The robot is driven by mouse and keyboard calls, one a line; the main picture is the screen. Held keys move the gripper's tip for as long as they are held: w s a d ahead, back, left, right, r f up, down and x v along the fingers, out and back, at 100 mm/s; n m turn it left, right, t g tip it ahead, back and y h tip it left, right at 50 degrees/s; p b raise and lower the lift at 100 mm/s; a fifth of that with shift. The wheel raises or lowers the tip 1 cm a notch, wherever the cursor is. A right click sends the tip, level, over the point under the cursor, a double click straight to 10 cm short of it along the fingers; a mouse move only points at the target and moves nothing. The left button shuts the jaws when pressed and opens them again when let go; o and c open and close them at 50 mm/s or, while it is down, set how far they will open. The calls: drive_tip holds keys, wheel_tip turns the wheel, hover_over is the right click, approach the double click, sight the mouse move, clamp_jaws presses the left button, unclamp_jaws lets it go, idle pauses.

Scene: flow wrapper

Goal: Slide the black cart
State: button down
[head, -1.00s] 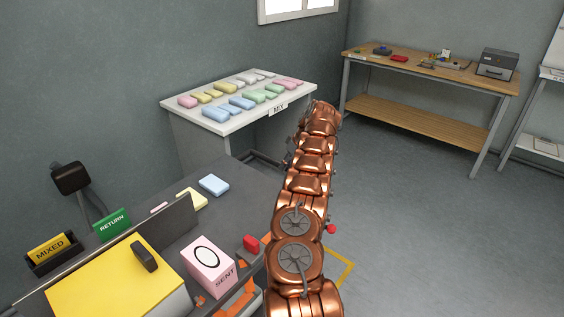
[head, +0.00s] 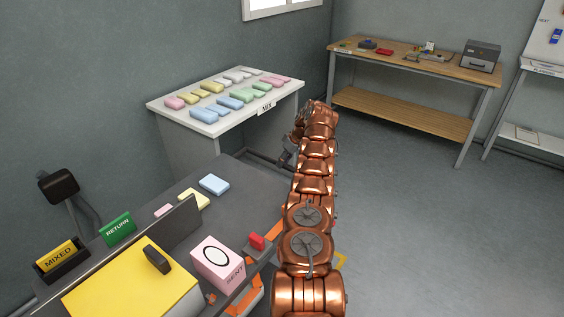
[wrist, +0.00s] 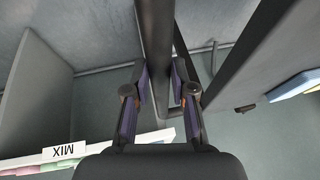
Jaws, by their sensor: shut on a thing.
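A dark flat deck (head: 236,183), which looks like the black cart's top, stands at the lower left of the head view. A dark bar (wrist: 155,30) runs from the top of the wrist view down between my gripper's fingers. My gripper (wrist: 160,82) is shut on this bar. It looks like a handle of the cart, but its joint to the deck is not clear. In the head view my gripper (head: 290,155) is small and mostly hidden behind my copper arm, beside the deck's far end. A blue block (head: 214,184) and a yellow block (head: 194,198) lie on the deck.
A white table (head: 160,108) with pastel blocks and a MIX sign (head: 265,107) stands just beyond the deck. A yellow-topped box (head: 125,290), a pink SENT box (head: 217,262) and a red button (head: 257,241) are near me. A wooden bench (head: 400,62) stands at the back. The floor right is clear.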

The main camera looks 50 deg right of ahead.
drive_tip(key=shift+w, duration=0.1)
drive_tip(key=c, duration=1)
unclamp_jaws()
drive_tip(key=shift+o, duration=0.2)
drive_tip(key=shift+r, duration=0.15)
drive_tip(key=shift+s+d+r, duration=0.2)
drive_tip(key=shift+s+r, duration=0.2)
drive_tip(key=shift+r, duration=0.05)
drive_tip(key=s+d, duration=0.5)
drive_tip(key=s, duration=0.5)
drive_tip(key=shift+s+d, duration=0.15)
drive_tip(key=shift+d, duration=0.15)
drive_tip(key=shift+f, duration=0.1)
